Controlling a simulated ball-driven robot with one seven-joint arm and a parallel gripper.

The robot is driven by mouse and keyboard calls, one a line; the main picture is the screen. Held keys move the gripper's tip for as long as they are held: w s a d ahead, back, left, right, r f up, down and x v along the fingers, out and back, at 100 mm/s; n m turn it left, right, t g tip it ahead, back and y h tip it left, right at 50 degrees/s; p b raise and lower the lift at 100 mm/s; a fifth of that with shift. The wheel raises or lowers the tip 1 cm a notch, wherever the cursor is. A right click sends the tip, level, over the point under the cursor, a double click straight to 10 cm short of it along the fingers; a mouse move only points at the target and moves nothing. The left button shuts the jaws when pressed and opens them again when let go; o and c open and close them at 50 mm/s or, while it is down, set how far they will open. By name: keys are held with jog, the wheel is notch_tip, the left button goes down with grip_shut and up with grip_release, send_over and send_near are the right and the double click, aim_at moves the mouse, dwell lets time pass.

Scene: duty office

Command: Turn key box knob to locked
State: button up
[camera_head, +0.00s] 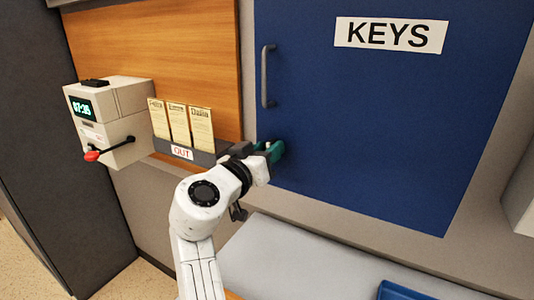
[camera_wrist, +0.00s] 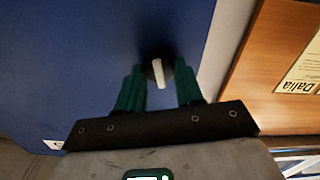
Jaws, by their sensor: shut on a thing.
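The key box (camera_head: 340,110) is a large blue door panel with a white KEYS label (camera_head: 391,35) and a grey upright handle (camera_head: 266,75). Its knob (camera_wrist: 157,72) shows in the wrist view as a dark round base with a white pointer bar, near the door's edge. My gripper (camera_head: 272,151) is at the door's lower left, below the handle. In the wrist view its green fingers (camera_wrist: 158,85) stand on both sides of the knob and are shut on it. Fingers and arm mostly hide the knob in the head view. No lock markings are readable.
A card rack (camera_head: 180,153) marked OUT, holding cards, is left of my gripper. A time clock (camera_head: 110,115) with a red-knobbed lever hangs farther left. A blue tray (camera_head: 400,291) lies on the grey surface (camera_head: 300,262) below the door.

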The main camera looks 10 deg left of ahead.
jog(key=shift+a+f+n+p, duration=0.1)
jog(key=shift+n+p, duration=0.95)
jog(key=shift+n, duration=2.75)
jog(key=shift+a+f+n+p, duration=0.1)
jog(key=shift+n+p, duration=0.95)
jog(key=shift+n, duration=2.75)
jog(key=o, duration=1)
jog(key=shift+o, duration=0.2)
jog(key=b+v, duration=0.2)
jog(key=v, duration=0.8)
jog(key=shift+s+b, duration=0.3)
jog(key=shift+s, duration=0.05)
jog(key=shift+a, duration=0.15)
